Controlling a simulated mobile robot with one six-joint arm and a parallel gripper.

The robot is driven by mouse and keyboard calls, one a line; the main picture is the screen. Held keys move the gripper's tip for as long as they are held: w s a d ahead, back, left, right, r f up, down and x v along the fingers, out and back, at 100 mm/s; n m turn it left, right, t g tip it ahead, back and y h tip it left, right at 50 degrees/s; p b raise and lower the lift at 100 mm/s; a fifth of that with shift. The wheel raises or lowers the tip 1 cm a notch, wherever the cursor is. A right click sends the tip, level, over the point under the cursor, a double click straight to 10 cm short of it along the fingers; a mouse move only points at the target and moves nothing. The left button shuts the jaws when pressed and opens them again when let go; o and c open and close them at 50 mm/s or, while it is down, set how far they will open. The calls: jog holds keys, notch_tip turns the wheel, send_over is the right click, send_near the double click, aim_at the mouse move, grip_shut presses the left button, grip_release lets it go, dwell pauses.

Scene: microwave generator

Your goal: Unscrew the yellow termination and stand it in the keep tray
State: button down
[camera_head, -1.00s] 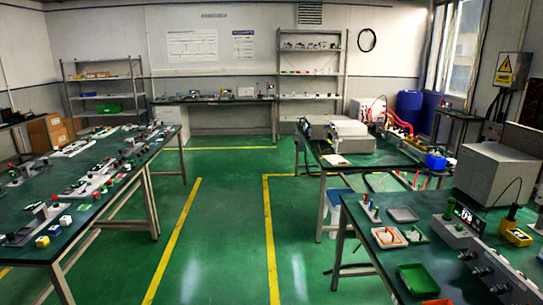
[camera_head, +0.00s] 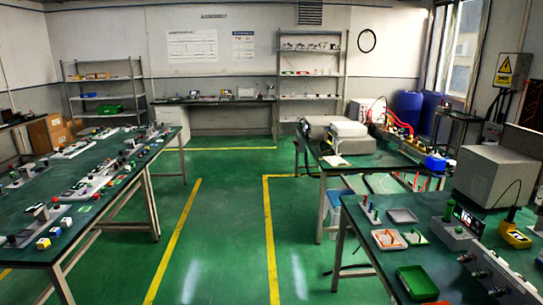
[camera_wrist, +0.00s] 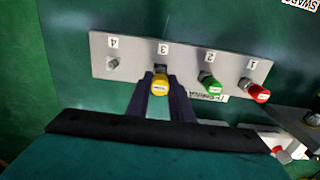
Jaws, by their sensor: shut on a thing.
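The yellow termination (camera_wrist: 160,83) sits at the port marked 3 on a pale metal plate (camera_wrist: 135,60) in the wrist view. My gripper (camera_wrist: 161,88) has a dark finger on each side of it and is shut on it. The termination is still at the plate; I cannot tell how far it is threaded on. A green termination (camera_wrist: 209,85) is at port 2 and a red one (camera_wrist: 256,92) at port 1. Port 4 (camera_wrist: 113,63) shows a bare connector. I cannot tell which tray in the head view is the keep tray.
The near right bench in the head view carries a green tray (camera_head: 400,281), a grey tray (camera_head: 403,209) and a large grey box (camera_head: 497,177). A dark part (camera_wrist: 290,122) lies right of the red termination. The marked floor aisle (camera_head: 225,235) is clear.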

jog(key=shift+r+p, duration=1.2)
jog(key=shift+r, duration=0.85)
jog(key=w+a+r+n+b, duration=0.1)
jog(key=w+a+r+n, duration=0.15)
jog(key=w+a, duration=1.2)
jog(key=w+a+r+n+b, duration=0.1)
jog(key=w+a+n+b, duration=0.15)
jog(key=w+a, duration=1.25)
jog(key=w+a+n, duration=0.2)
jog(key=w+a, duration=0.2)
jog(key=a, duration=0.8)
jog(key=w+a+r+n+b, duration=0.1)
jog(key=w+a, duration=0.3)
jog(key=a, duration=0.9)
jog(key=w+a+r+n+b, duration=0.1)
jog(key=w+a+n, duration=0.2)
jog(key=a, duration=0.9)
jog(key=shift+w+a+r+n, duration=0.15)
jog(key=shift+w+a+n, duration=0.2)
jog(key=shift+w, duration=0.15)
jog(key=shift+s, duration=0.15)
